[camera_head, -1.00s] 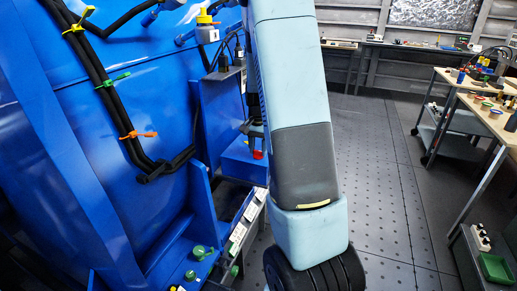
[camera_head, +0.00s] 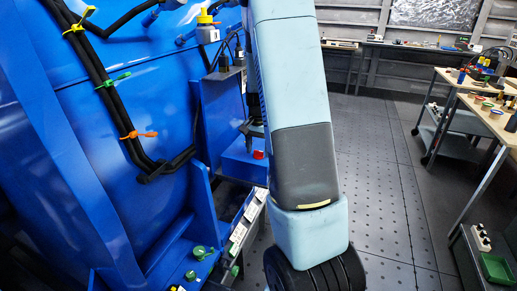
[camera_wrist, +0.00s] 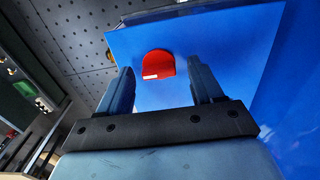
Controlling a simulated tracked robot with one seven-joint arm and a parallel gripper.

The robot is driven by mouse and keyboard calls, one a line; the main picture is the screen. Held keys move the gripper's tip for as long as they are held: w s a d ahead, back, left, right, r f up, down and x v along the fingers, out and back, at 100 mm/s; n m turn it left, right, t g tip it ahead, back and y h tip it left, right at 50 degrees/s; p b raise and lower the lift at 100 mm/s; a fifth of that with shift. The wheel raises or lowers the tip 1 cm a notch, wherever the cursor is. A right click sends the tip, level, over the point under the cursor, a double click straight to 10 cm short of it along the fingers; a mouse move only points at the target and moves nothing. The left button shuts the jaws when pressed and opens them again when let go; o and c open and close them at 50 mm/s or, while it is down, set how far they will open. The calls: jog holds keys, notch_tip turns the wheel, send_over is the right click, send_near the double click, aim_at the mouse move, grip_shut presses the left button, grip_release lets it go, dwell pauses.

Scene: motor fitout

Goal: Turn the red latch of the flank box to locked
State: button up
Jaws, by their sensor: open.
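The red latch (camera_wrist: 158,62) sits on the blue face of the flank box (camera_wrist: 225,40) in the wrist view. It is a rounded red piece with a small white mark near its lower edge. My gripper (camera_wrist: 160,77) is open, with one finger to each side of the latch in the picture and a gap on both sides. I cannot tell how deep the fingertips reach. In the head view the latch (camera_head: 258,154) shows as a small red piece on the flank box (camera_head: 236,168), beside my arm, which hides most of the gripper.
The large blue housing (camera_head: 150,90) fills the left, with black cables (camera_head: 118,112) held by coloured clips. Green knobs (camera_head: 200,252) and a labelled rail (camera_head: 240,230) lie below. Open floor (camera_head: 375,180) and a workbench (camera_head: 490,115) are at right.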

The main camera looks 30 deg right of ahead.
aim_at(258, 151)
notch_tip(258, 151, up, 14)
jog(key=shift+f, duration=0.15)
dwell(0.4)
dwell(0.4)
jog(key=s+a+r+n+t, duration=0.3)
jog(key=s+a+r+n, duration=0.2)
jog(key=s+a+r, duration=0.6)
jog(key=s+a+n+t, duration=0.2)
jog(key=s+a+n, duration=0.3)
jog(key=s, duration=1)
jog(key=shift+a+f+t, duration=0.2)
jog(key=shift+a+t, duration=0.1)
jog(key=shift+a, duration=0.8)
